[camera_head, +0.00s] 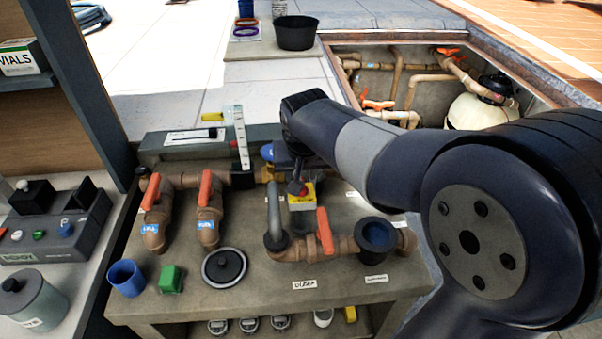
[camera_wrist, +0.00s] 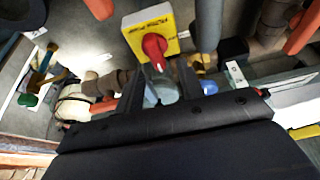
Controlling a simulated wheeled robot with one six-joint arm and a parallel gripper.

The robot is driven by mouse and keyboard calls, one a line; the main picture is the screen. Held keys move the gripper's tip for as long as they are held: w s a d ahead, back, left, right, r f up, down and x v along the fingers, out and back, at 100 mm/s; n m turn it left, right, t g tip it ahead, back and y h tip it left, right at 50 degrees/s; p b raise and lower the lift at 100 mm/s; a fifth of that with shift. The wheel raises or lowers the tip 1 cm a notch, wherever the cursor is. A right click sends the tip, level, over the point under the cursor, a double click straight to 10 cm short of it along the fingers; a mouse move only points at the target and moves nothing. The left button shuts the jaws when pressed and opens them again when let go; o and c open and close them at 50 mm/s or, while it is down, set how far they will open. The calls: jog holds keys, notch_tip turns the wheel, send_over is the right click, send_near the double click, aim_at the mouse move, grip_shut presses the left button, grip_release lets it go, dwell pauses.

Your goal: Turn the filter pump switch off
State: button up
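The filter pump switch is a yellow plate (camera_wrist: 143,27) with a red rotary knob (camera_wrist: 155,46) on it. In the wrist view it stands at the top centre, just beyond my fingertips. It also shows in the head view as a yellow patch (camera_head: 308,193) at the bench's middle, partly hidden by my arm. My gripper (camera_wrist: 160,70) is open, its two dark fingers on either side of the line to the knob. I cannot tell whether either finger touches the knob. The knob's exact setting is unclear.
Pipes with orange-red valve handles (camera_head: 206,188) (camera_head: 325,231) stand left and right of the switch. A grey upright pipe (camera_head: 275,212) is close by on its left. A black round lid (camera_head: 224,267), blue cup (camera_head: 126,278) and green block (camera_head: 171,279) sit at the front.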

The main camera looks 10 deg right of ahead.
jog(key=shift+x, duration=1.05)
grip_shut()
